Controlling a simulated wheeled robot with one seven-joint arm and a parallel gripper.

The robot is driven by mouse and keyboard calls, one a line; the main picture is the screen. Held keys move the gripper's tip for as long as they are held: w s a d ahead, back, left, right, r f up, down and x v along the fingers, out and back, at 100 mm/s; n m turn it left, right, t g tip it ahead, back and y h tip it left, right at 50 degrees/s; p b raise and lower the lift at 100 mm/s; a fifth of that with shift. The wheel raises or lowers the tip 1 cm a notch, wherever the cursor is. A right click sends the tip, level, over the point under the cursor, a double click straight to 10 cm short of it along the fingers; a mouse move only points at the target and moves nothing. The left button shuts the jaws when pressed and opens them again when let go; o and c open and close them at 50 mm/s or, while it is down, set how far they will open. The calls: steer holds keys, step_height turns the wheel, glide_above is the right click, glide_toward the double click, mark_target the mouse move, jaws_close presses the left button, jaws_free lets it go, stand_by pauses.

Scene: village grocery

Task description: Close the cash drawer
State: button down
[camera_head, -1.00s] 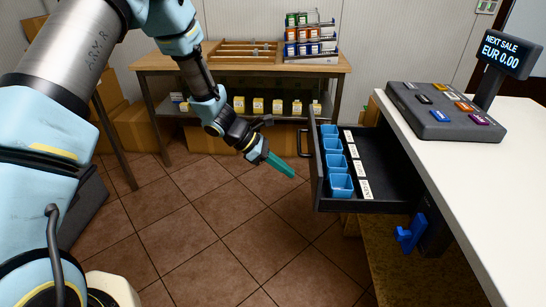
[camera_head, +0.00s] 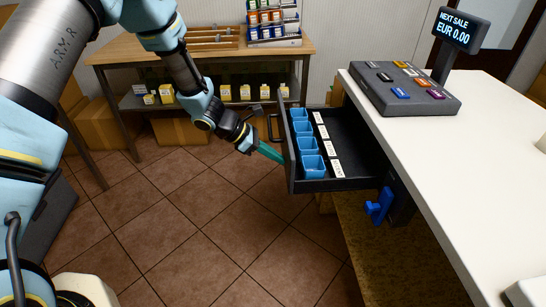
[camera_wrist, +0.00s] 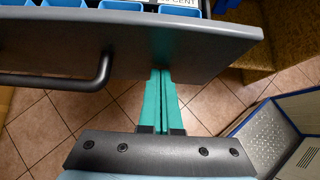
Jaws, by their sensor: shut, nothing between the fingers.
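The cash drawer (camera_head: 342,185) is pulled out from under the white counter, with its dark front panel facing left. Several blue cups and white labels lie in it. The drawer's bar handle (camera_head: 273,127) is on the front panel; it also shows in the wrist view (camera_wrist: 88,80). My gripper (camera_head: 272,154) has green fingers held together, with nothing between them. In the wrist view the fingers (camera_wrist: 159,98) reach the lower edge of the front panel (camera_wrist: 200,55), to the right of the handle. Their tips look very close to the panel; I cannot tell whether they touch.
The white counter (camera_head: 450,150) carries a till keypad (camera_head: 405,92) and a price display (camera_head: 459,28). A blue hook-like part (camera_head: 379,206) is below the drawer. A wooden table (camera_head: 200,53) with goods stands behind. The tiled floor left of the drawer is clear.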

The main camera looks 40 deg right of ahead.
steer(key=s+d, duration=0.5)
steer(key=d, duration=0.1)
steer(key=s+d, duration=0.5)
steer(key=d, duration=0.2)
steer(key=s+d, duration=0.6)
steer(key=shift+d, duration=0.3)
steer(key=shift+s+d, duration=0.15)
steer(key=shift+s+r, duration=0.15)
steer(key=shift+s, duration=0.05)
steer(key=shift+w, duration=0.2)
steer(key=w+a, duration=0.1)
steer(key=a, duration=0.1)
steer(key=w+a, duration=0.2)
steer(key=shift+w+r, duration=0.2)
steer(key=b+v, duration=0.2)
steer(key=v, duration=0.7)
steer(key=shift+w, duration=0.15)
